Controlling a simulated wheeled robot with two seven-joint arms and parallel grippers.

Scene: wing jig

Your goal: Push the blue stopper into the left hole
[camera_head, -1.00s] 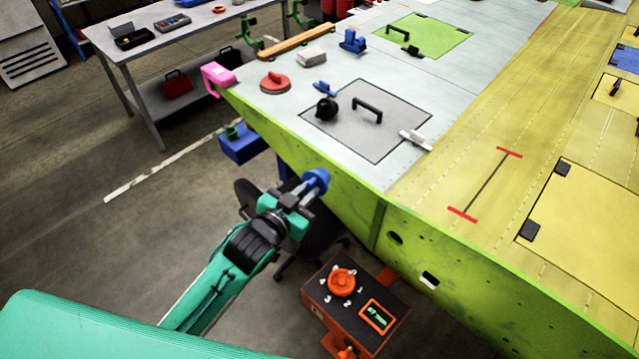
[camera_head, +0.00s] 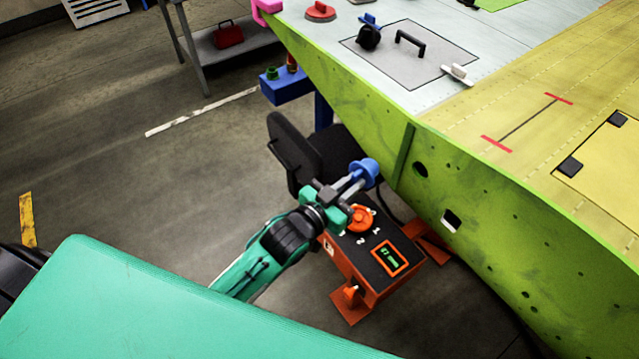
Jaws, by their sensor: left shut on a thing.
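The blue stopper (camera_head: 366,170) has a round blue head and a paler shank. My left gripper (camera_head: 345,190) is shut on the stopper's shank, with the blue head pointing up and right toward the green wing side. The left hole (camera_head: 420,169) is a dark round opening in that green side (camera_head: 480,205). The stopper's head is to the left of this hole, apart from it in the picture. My right gripper is not in view.
An orange control box (camera_head: 345,262) with a dial and a green display stands below my left gripper. A black chair (camera_head: 310,150) stands behind it. A blue bracket tray (camera_head: 287,87) is farther back. The floor at left is mostly clear.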

